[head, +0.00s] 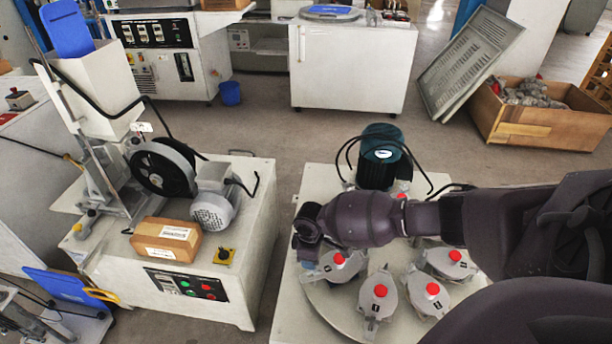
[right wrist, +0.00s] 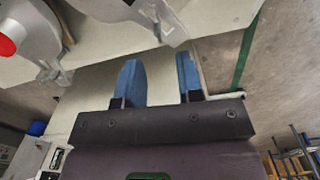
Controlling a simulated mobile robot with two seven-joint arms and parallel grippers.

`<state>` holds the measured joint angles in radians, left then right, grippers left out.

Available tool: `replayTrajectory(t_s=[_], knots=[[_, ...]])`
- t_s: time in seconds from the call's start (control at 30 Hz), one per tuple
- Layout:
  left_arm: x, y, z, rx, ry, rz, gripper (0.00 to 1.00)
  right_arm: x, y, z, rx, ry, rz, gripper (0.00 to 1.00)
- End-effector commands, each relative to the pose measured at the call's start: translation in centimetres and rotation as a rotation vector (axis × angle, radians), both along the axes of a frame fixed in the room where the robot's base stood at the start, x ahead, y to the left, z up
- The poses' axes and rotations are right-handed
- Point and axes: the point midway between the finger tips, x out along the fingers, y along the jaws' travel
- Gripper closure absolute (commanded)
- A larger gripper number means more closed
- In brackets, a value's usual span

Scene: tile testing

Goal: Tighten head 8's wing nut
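Several grey metal heads with red caps sit on a round plate (head: 330,318), among them a front one (head: 375,300), a left one (head: 338,266) and two on the right (head: 432,297). Their numbers are too small to read, so I cannot tell which is head 8. My right gripper (right wrist: 159,62) has two blue fingers spread apart with nothing between them. In the right wrist view, a metal clamp part with a bolt (right wrist: 163,20) lies just beyond the fingertips, and a red cap (right wrist: 6,46) shows at the left. My right arm hides part of the plate in the head view. My left gripper is not in view.
A green motor (head: 380,155) with black cables stands behind the heads. A bench to the left (head: 245,215) carries a grey motor, a black wheel and a cardboard box (head: 167,240). Floor lies free between that bench and the head table.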

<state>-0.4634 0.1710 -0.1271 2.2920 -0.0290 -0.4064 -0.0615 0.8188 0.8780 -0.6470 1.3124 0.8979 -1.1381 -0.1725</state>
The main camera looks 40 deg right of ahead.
Motion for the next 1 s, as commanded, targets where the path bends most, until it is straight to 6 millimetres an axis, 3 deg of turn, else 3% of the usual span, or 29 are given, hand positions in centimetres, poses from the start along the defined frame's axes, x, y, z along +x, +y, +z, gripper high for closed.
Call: replayTrajectory(t_s=[0.03,0.1,0.3,0.77,1.0], knots=[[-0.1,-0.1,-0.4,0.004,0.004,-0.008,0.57,-0.4,0.0,-1.7,0.0,0.011,0.0,0.66],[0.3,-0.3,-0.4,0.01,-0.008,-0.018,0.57,-0.4,0.0,-2.8,0.0,0.01,0.0,0.66],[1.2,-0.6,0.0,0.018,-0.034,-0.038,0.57,-0.2,0.1,-4.8,0.001,0.004,0.0,0.66],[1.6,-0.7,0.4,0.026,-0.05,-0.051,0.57,0.1,0.0,-5.3,0.0,-0.002,0.0,0.66],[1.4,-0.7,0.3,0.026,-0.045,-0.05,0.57,0.0,0.0,-5.3,0.0,-0.002,0.0,1.0]])
